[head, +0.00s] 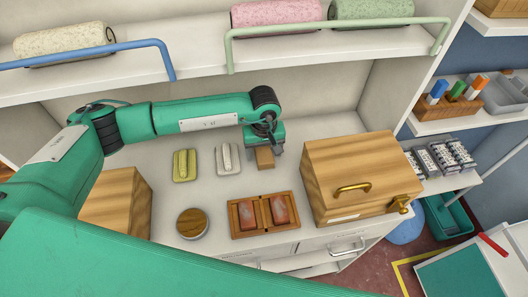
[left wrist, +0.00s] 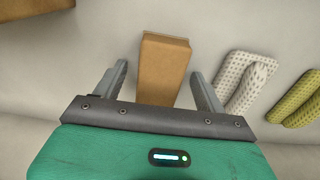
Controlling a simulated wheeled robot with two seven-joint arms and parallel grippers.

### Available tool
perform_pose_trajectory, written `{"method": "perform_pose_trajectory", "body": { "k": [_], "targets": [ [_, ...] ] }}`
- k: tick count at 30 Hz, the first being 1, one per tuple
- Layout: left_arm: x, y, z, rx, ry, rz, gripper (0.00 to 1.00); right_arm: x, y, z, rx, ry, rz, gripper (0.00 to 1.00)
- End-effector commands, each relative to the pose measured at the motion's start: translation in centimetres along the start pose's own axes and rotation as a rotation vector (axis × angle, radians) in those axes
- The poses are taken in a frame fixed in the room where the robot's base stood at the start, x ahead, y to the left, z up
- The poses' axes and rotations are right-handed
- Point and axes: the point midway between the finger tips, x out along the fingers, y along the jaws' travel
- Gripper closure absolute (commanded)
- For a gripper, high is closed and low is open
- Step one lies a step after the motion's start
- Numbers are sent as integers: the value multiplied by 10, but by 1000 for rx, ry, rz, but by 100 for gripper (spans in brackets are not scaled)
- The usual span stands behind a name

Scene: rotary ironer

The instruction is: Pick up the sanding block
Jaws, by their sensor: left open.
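The sanding block appears to be the plain tan block (head: 265,158) on the white worktop, just below my left gripper (head: 265,148). In the left wrist view the block (left wrist: 164,65) lies between the two spread fingers of my left gripper (left wrist: 160,80), with a gap on each side. The left gripper is open and holds nothing. Part of the block's near end is hidden by the gripper body in the wrist view. My right gripper does not show.
A white ridged pad (head: 228,159) and a yellow-green one (head: 185,165) lie left of the block. A wooden tray (head: 264,234) with two reddish pieces is in front. A wooden box (head: 357,172) with a brass handle stands close right. A round wooden-topped item (head: 192,223) is front left.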

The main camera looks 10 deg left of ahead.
Motion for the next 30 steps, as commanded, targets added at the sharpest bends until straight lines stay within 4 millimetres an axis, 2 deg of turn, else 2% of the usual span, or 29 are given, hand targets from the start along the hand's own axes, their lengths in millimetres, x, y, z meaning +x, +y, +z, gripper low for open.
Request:
{"method": "perform_pose_trajectory", "body": {
  "k": [3,9,11,20,26,30],
  "targets": [
    [0,0,0,0,0,0,27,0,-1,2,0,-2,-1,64],
    [0,0,0,0,0,0,67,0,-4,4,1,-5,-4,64],
    [0,0,0,0,0,0,75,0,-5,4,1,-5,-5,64],
    [-1,0,0,0,0,1,76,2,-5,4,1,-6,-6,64],
    [-4,0,2,0,1,2,76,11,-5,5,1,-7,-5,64],
    [-24,1,2,1,4,4,76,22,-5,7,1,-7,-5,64]
  ]
}}
